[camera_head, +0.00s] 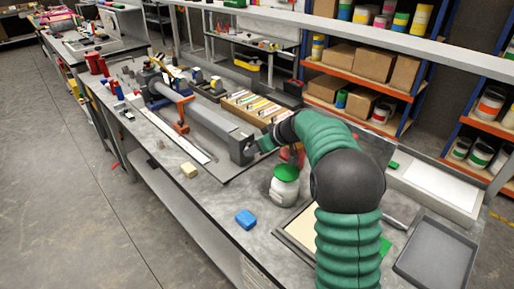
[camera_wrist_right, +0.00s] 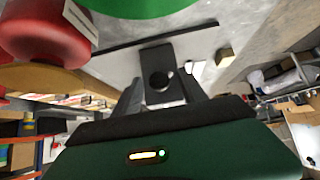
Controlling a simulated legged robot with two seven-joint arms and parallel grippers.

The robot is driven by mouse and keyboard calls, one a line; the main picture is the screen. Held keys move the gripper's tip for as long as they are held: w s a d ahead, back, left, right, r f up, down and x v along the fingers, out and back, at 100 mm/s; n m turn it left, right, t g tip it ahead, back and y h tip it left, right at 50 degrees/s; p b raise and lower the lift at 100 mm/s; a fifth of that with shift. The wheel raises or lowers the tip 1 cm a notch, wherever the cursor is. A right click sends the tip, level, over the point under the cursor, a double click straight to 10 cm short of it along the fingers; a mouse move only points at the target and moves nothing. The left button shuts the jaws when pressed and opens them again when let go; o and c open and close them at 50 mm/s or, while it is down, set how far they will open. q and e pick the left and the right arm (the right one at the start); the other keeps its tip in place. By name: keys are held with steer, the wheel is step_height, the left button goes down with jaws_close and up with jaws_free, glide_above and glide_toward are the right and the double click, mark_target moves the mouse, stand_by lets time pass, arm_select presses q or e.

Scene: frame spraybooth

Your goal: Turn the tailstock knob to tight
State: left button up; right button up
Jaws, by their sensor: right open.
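A long grey machine bed (camera_head: 205,120) lies along the bench and ends in a grey block (camera_head: 240,151), which looks like the tailstock. My right gripper (camera_head: 260,145) is beside the block's right side, partly covered by my green arm. In the right wrist view the grey block (camera_wrist_right: 161,98) with a dark round spot (camera_wrist_right: 160,80) lies ahead, between the dark fingers of my right gripper (camera_wrist_right: 162,93). The fingers are apart, and no contact can be made out. I cannot tell whether the round spot is the knob or a hole. My left gripper is not in view.
A white bottle with a green lid (camera_head: 286,174) and a red object (camera_head: 293,153) stand close to my right arm. An orange-red clamp (camera_head: 182,113) is on the bed.

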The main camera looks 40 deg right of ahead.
steer(key=shift+d, duration=0.1)
steer(key=c, duration=0.4)
jaws_close()
steer(key=shift+d, duration=0.1)
steer(key=shift+d+m+y+p, duration=0.25)
steer(key=shift+m+y+p, duration=0.55)
steer(key=shift+y, duration=0.5)
steer(key=shift+d+m+y+p, duration=0.2)
steer(key=shift+m+y+p, duration=0.6)
steer(key=shift+y, duration=0.5)
steer(key=shift+w, duration=0.1)
